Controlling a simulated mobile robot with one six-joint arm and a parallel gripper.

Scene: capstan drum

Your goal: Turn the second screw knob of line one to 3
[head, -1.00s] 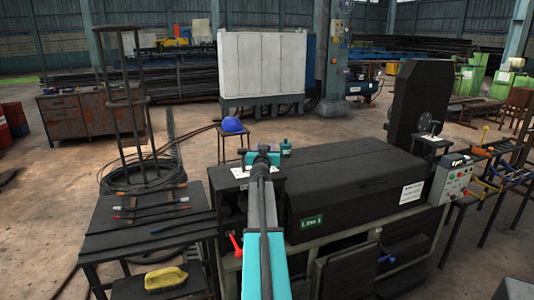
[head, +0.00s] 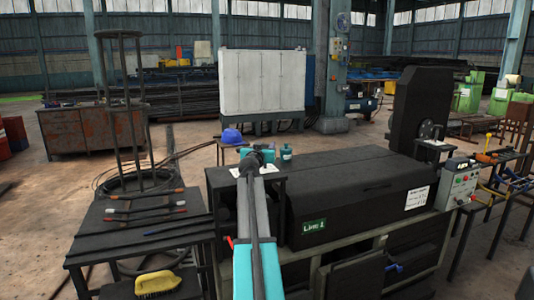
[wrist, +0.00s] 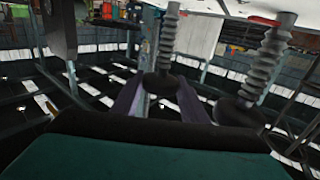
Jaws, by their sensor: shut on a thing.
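In the wrist view my gripper (wrist: 159,92) is shut on a dark round screw knob (wrist: 159,82), with one finger on each side of it. The knob sits on the end of a grey ribbed screw (wrist: 167,45). A second dark knob (wrist: 240,111) on a like screw (wrist: 266,60) stands to the right, apart from my fingers. No number or mark is readable on either knob. In the head view the line one machine (head: 375,185) bears a green "Line 1" sign (head: 313,226). My arm reaches to its left end and hides the knobs and fingers there.
A teal bottle (head: 285,153) stands just behind my wrist. A blue helmet (head: 232,136) lies on a stool beyond. A control box (head: 459,185) is at the right.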

